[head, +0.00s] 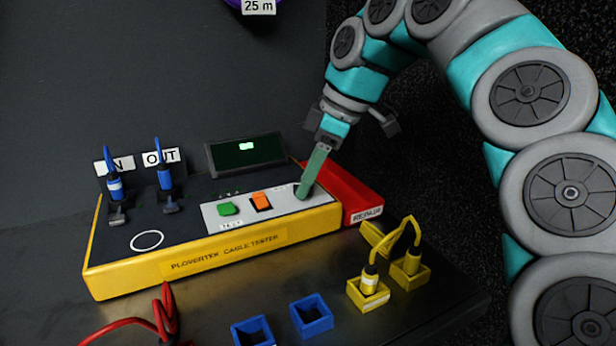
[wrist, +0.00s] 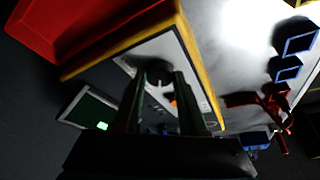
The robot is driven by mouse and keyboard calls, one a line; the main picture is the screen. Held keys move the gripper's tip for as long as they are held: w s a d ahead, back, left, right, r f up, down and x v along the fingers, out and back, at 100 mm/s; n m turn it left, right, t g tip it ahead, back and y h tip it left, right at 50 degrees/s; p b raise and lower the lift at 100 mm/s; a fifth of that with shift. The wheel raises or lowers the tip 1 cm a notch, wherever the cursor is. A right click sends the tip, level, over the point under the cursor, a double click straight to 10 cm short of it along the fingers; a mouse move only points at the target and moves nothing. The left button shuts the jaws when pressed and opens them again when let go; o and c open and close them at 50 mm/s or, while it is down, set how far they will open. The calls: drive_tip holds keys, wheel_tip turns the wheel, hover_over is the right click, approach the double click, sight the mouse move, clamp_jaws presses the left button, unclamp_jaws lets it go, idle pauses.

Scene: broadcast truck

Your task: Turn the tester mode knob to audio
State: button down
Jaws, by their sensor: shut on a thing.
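The yellow cable tester (head: 225,255) sits on the dark table with a dark top and a grey control panel (head: 230,212). My gripper (head: 304,192) reaches down to the right end of that panel, its green fingers hiding the mode knob in the head view. In the wrist view my gripper (wrist: 160,82) has a finger on each side of the dark round mode knob (wrist: 158,70) and is shut on it. The knob's pointer and the mode labels are too small to read. The tester's screen (head: 246,151) shows a small bright green mark.
A green button (head: 227,208) and an orange switch (head: 261,201) sit left of the knob. Blue plugs (head: 165,177) stand in the IN and OUT sockets. A red bin (head: 345,190) stands close behind right. Yellow (head: 368,291) and blue holders (head: 311,316) and a red cable (head: 160,320) are in front.

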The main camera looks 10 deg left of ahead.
idle(0.4)
drive_tip(key=shift+c, duration=2.2)
unclamp_jaws()
